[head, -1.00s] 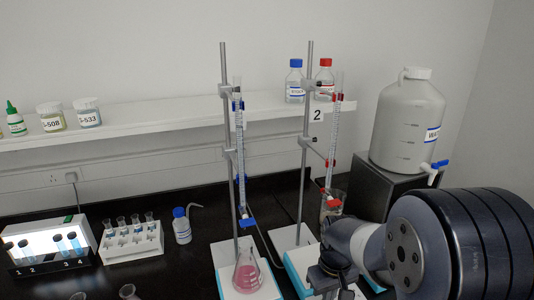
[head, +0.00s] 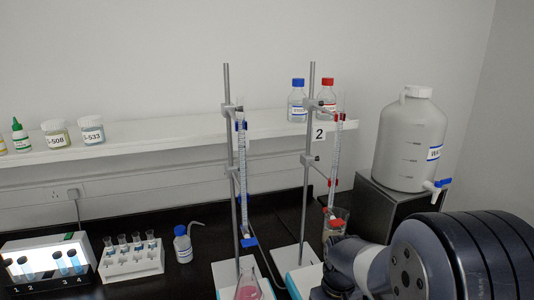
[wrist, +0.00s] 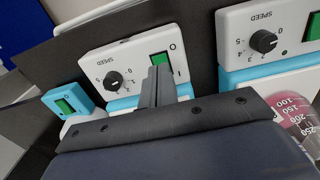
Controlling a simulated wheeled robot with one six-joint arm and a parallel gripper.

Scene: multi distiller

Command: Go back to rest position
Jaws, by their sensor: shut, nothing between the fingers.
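My gripper (wrist: 157,88) shows in the wrist view with its two dark fingers together and nothing between them. The fingertips lie in front of a white stirrer's front panel (wrist: 125,75), close to its green power switch (wrist: 160,60). I cannot tell whether they touch it. In the head view my dark arm fills the lower right, and the fingers are not clearly visible there.
A second stirrer (wrist: 285,30) and a flask with pink liquid (wrist: 300,115) are close on the right. Two burette stands (head: 232,180) (head: 308,180) rise near the arm.

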